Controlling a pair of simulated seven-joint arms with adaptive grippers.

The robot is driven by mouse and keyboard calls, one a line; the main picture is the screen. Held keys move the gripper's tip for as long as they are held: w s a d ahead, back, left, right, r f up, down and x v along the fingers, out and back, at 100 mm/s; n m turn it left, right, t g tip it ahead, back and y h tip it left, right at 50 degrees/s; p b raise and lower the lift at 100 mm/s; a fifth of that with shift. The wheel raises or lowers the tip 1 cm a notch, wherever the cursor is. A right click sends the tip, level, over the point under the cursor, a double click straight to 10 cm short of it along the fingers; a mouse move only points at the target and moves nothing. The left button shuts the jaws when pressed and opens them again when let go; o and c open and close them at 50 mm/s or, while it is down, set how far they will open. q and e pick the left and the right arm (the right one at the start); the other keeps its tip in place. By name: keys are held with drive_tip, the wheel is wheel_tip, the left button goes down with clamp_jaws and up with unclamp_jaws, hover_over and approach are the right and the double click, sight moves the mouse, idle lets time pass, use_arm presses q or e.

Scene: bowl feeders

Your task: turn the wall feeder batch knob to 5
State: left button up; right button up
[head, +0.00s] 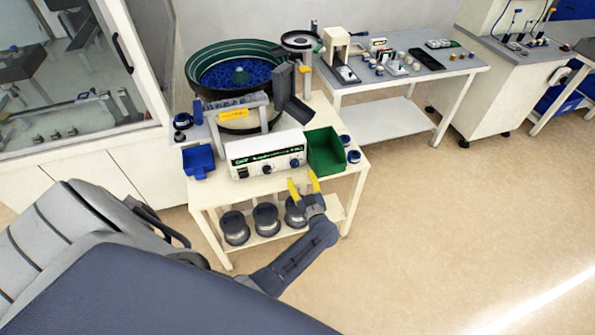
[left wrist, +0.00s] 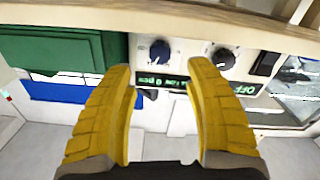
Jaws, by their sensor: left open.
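The feeder control box (head: 265,150) is white with a dark green display, on the cream bench. Its front has a blue knob (head: 295,163) at the right and a darker knob (head: 267,169) to the left. My left gripper (head: 303,182) is open with yellow fingers, just in front of the box's right end. In the left wrist view, upside down, the blue knob (left wrist: 160,52) lies beyond and between the open fingertips (left wrist: 160,68), apparently untouched. The dark knob (left wrist: 223,58) is beyond the right fingertip. Knob labels and settings are too small to read. My right gripper is not in view.
A green bin (head: 326,151) stands right of the box, close to the gripper. A blue bin (head: 198,161) is at the left. The bowl feeder (head: 237,51) stands behind. Several dark round containers (head: 266,217) sit on the lower shelf. Floor to the right is clear.

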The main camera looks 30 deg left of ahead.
use_arm(q)
drive_tip(key=shift+v, duration=2)
